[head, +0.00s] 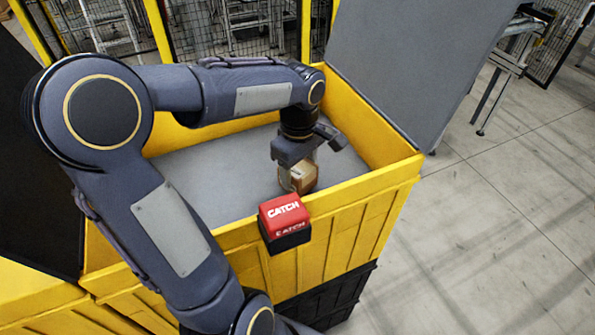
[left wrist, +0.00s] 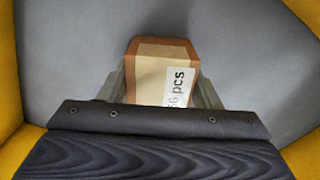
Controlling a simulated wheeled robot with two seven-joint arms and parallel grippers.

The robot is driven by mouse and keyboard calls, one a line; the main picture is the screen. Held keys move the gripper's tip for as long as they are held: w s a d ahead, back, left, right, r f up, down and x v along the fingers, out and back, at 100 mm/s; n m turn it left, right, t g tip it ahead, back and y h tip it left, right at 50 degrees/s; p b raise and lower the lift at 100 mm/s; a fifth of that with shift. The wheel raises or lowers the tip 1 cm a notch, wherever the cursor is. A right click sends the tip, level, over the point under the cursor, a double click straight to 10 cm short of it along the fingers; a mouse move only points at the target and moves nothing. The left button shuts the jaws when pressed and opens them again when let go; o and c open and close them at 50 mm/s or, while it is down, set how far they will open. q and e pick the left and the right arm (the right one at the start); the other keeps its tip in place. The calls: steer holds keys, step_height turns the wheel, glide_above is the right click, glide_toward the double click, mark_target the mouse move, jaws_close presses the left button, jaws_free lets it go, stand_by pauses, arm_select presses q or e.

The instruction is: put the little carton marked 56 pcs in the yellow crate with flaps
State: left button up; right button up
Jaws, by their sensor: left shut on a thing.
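The little brown carton (head: 301,178) is between the fingers of my left gripper (head: 299,167), inside the yellow crate (head: 350,222) near its front right corner. In the left wrist view the carton (left wrist: 150,73) shows a white label reading "56 pcs", with a finger on each side of it. My left gripper (left wrist: 160,95) is shut on the carton and points down. The grey crate floor (left wrist: 235,50) lies beneath; I cannot tell whether the carton touches it. My right gripper is not in view.
A red and black box marked CATCH (head: 285,222) is at the crate's front wall, by the rim. A large grey flap (head: 405,60) stands up at the crate's right side. The crate floor left of the carton is clear.

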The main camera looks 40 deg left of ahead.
mark_target(299, 166)
arm_select(q)
steer(key=shift+f, duration=0.45)
steer(key=shift+f, duration=0.15)
steer(key=o, duration=0.6)
steer(key=shift+f, duration=0.1)
steer(key=o, duration=0.5)
steer(key=shift+r, duration=0.35)
step_height(299, 166, up, 12)
steer(key=shift+f+p, duration=0.1)
steer(key=shift+p, duration=0.4)
